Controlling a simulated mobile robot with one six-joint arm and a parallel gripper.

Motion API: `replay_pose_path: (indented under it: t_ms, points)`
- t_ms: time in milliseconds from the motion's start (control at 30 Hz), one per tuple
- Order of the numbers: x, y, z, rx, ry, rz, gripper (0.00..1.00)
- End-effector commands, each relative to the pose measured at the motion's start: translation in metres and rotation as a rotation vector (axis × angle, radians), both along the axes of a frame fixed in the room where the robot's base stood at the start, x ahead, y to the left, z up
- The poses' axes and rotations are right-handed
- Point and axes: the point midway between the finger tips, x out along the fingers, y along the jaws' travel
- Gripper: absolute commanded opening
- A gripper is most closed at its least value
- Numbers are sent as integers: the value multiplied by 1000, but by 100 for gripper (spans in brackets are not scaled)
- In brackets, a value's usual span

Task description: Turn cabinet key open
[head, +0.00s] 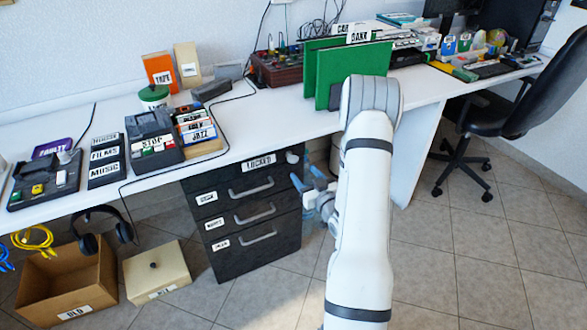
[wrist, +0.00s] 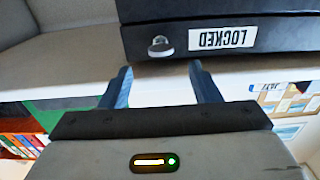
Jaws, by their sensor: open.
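A black cabinet (head: 255,215) with three drawers stands under the white desk. Its top strip carries a white LOCKED label (head: 259,162), with a pale round key (head: 292,157) to the label's right. In the wrist view the cabinet is upside down; the key (wrist: 160,47) sits left of the inverted label (wrist: 223,38). My gripper (head: 308,175) is at the cabinet's right front, just below the key in the head view. In the wrist view its two blue fingers (wrist: 161,72) are apart, with the key ahead between them. Nothing is held, and the fingers look clear of the key.
The desk edge (head: 215,163) runs just above the cabinet. A cardboard box (head: 65,285) and a beige box (head: 157,270) stand on the floor to the left. Green panels (head: 345,70) stand on the desk behind my arm. A black chair (head: 510,110) is at the right.

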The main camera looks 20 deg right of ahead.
Motion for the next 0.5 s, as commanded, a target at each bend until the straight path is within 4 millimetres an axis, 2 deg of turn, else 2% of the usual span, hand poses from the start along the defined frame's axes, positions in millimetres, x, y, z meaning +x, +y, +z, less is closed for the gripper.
replay_pose_path:
  t_ms: [300, 500]
  points:
    - [50, 3, 1, -2, -4, 4, 56]
    - [70, 4, 1, -2, -2, 3, 56]
